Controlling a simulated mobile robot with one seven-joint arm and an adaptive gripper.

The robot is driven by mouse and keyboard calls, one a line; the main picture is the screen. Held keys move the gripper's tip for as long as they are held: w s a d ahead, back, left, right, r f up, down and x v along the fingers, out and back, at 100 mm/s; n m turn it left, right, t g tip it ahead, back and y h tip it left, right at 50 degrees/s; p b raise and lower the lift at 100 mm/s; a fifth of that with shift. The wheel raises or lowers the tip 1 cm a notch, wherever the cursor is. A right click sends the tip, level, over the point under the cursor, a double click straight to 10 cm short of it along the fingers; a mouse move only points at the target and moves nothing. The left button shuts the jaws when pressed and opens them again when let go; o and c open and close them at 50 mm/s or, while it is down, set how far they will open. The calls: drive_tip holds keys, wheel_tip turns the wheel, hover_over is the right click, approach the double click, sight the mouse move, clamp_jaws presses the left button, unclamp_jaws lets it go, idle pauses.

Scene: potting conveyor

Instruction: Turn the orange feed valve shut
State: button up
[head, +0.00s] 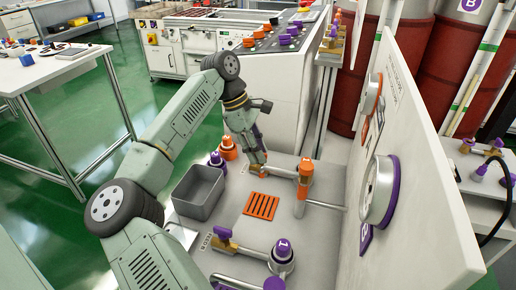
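My gripper (258,152) points down over the far part of the light grey bench, at the left end of a pipe run that leads to an orange capped post (305,172). The orange feed valve's handle is not clearly seen; my gripper covers that spot. I cannot tell whether the fingers touch it or how far apart they are. Nearer, a purple-handled brass valve (222,236) sits on another pipe beside a purple numbered cap (283,249).
A grey open bin (199,190) stands left of an orange slotted grate (261,206). Orange (228,148) and purple (217,161) pieces stand close to my gripper's left. An upright white panel (412,180) with a purple-rimmed gauge (379,191) bounds the right side.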

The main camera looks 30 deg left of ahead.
clamp_jaws()
drive_tip(key=shift+f+n+b, duration=0.1)
drive_tip(key=shift+n+b, duration=0.2)
drive_tip(key=shift+b, duration=0.25)
drive_tip(key=shift+s+f+n+t+y+b, duration=0.15)
drive_tip(key=shift+n+t+y+b, duration=0.2)
drive_tip(key=shift+n+b, duration=0.7)
drive_tip(key=n+b, duration=0.2)
drive_tip(key=n+t+y+b, duration=0.1)
drive_tip(key=n+b, duration=0.1)
drive_tip(key=shift+t+b, duration=0.25)
drive_tip(key=shift+b, duration=0.15)
drive_tip(key=n+y+b, duration=0.1)
drive_tip(key=n+b, duration=0.4)
drive_tip(key=shift+s+d+n+t+y, duration=0.1)
drive_tip(key=shift+d+n+t+y, duration=0.1)
drive_tip(key=shift+n+t+y, duration=0.2)
drive_tip(key=n+y+b, duration=0.1)
drive_tip(key=n+b, duration=0.1)
drive_tip(key=n+y+b, duration=0.1)
drive_tip(key=n+b, duration=0.1)
drive_tip(key=n, duration=0.1)
drive_tip(key=shift+d, duration=0.1)
drive_tip(key=shift+r+n, duration=0.2)
drive_tip(key=shift+n, duration=0.05)
